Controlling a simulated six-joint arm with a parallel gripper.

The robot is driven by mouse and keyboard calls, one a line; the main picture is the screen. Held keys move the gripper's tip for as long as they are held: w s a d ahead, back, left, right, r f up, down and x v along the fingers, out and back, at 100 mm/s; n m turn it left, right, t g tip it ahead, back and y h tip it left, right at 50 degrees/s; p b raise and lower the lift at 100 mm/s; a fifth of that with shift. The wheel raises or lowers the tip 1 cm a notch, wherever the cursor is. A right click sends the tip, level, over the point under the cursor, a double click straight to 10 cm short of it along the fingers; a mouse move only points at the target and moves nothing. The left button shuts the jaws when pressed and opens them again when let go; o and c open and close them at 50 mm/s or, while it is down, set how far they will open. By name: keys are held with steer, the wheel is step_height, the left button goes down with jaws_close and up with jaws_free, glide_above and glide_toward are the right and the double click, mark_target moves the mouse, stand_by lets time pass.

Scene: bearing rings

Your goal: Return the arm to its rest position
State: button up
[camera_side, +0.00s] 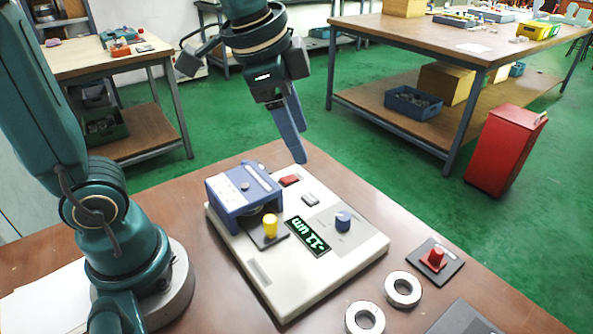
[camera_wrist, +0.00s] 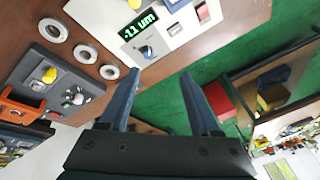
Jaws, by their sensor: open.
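My gripper (camera_side: 300,158) hangs in the air above the far edge of the table, behind the measuring device. In the wrist view its two blue fingers (camera_wrist: 158,76) stand apart with nothing between them. The white measuring device (camera_side: 275,275) carries a blue block (camera_side: 240,195), a yellow knob (camera_side: 270,225), a blue knob (camera_side: 343,220) and a green display (camera_side: 307,236) reading about -11 um. Two metal rings (camera_side: 402,289) (camera_side: 365,319) lie on the table to its right. The wrist view shows three rings (camera_wrist: 53,40) (camera_wrist: 85,64) (camera_wrist: 109,79).
A red knob on a dark plate (camera_side: 448,277) lies near the rings. The wrist view shows a grey panel (camera_wrist: 75,88) and an orange part (camera_wrist: 20,107). A red cabinet (camera_side: 500,150) and side tables (camera_side: 112,62) (camera_side: 450,50) stand beyond the green floor. Air around my gripper is clear.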

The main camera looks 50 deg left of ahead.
steer(key=s+a+f+n+t, duration=0.1)
steer(key=s+f+n, duration=0.3)
steer(key=s+n, duration=0.3)
steer(key=shift+s+a+n, duration=0.25)
steer(key=shift+s+n, duration=0.05)
steer(key=shift+s, duration=0.75)
